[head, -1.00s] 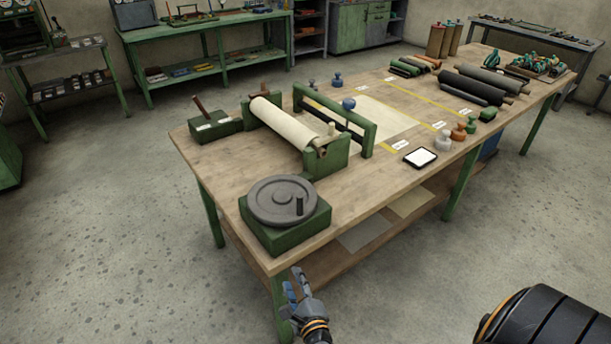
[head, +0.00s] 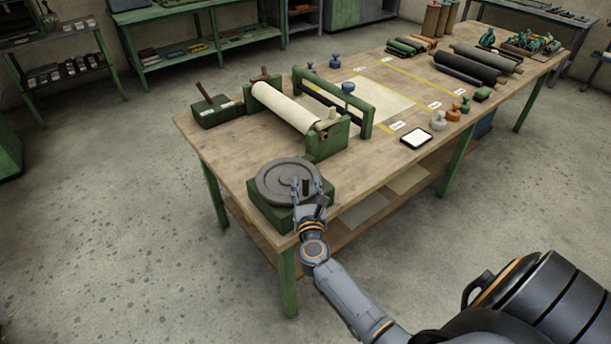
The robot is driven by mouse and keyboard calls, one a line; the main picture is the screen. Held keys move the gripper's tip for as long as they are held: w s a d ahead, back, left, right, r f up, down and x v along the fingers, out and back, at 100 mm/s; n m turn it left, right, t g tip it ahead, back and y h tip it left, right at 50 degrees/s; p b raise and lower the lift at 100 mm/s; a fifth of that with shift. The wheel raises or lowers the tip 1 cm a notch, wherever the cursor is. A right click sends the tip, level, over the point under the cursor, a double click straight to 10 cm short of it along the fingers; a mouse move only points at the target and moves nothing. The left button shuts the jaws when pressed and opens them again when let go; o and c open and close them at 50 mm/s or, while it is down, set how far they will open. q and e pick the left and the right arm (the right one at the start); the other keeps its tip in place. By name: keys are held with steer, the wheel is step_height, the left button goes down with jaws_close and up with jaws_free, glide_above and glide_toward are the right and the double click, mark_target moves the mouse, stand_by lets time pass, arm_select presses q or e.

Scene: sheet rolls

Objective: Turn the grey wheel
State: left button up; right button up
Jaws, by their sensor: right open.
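The grey wheel (head: 277,180) lies flat on a green block (head: 262,207) at the near corner of the wooden table. Its dark upright handle (head: 306,187) stands near the wheel's right front rim. My right gripper (head: 308,188) is at that handle, with its open fingers at about the handle's sides. I cannot tell whether the fingers touch it. The gripper covers part of the wheel's front right edge. My left gripper is not in view.
A cream roll (head: 285,107) sits in a green stand behind the wheel. A green box with a lever (head: 215,110) stands at the table's left. A green frame (head: 345,102) and a white-topped pad (head: 416,138) are to the right. The wood between wheel and pad is clear.

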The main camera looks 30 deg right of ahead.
mark_target(306, 181)
steer(key=shift+x, duration=1.5)
steer(key=shift+f, duration=0.1)
jaws_close()
